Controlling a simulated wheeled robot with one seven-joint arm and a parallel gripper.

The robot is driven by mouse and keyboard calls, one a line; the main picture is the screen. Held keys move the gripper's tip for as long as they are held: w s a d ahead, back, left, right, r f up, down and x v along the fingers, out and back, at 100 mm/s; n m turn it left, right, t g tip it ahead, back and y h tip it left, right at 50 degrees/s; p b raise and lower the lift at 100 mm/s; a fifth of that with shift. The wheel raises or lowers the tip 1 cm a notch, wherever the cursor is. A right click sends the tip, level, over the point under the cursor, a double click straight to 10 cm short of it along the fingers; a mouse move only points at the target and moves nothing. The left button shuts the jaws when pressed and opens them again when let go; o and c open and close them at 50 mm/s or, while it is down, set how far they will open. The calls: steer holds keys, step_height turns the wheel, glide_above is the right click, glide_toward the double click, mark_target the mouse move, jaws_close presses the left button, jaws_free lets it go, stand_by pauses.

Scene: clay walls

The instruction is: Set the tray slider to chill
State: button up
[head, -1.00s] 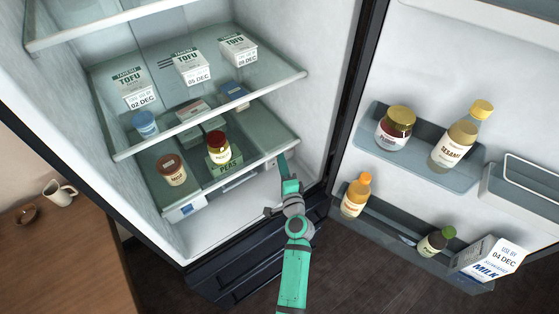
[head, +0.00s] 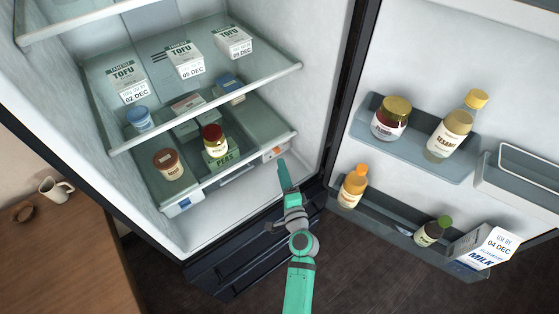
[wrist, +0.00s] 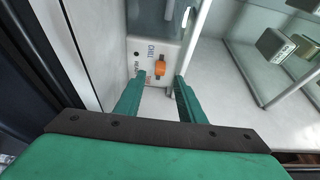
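The tray slider is an orange knob (wrist: 160,68) on a pale panel (wrist: 147,50) in the wrist view. In the head view the orange knob (head: 277,151) is at the right front end of the lower tray (head: 238,178). My gripper (head: 283,168) is just below and in front of it. In the wrist view my gripper (wrist: 156,85) is open, its two teal fingers apart, with the knob ahead between their tips. No contact shows.
Jars and a peas box (head: 218,160) stand on the lower level, tofu boxes (head: 184,60) on the glass shelf above. The open door at right carries bottles, jars and a milk carton (head: 484,247). The fridge floor below the tray is clear.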

steer(key=shift+v, duration=1.65)
steer(key=shift+s+a, duration=0.1)
steer(key=shift+s, duration=0.1)
steer(key=s+d+f+n+g+h, duration=0.1)
steer(key=s+f+n+h, duration=0.15)
steer(key=s, duration=0.75)
steer(key=s+d+f+n+g+h, duration=0.15)
steer(key=s+f+n, duration=0.25)
steer(key=s, duration=0.6)
steer(key=s+a+r+n, duration=0.2)
steer(key=s+r+n, duration=0.2)
steer(key=s, duration=0.4)
steer(key=s+a+r+n, duration=0.2)
steer(key=s+r+n, duration=0.2)
steer(key=s+r, duration=0.3)
steer(key=s, duration=0.2)
steer(key=shift+s+a+n, duration=0.2)
steer(key=shift+s+n, duration=0.1)
steer(key=shift+n, duration=0.05)
steer(key=shift+t, duration=0.25)
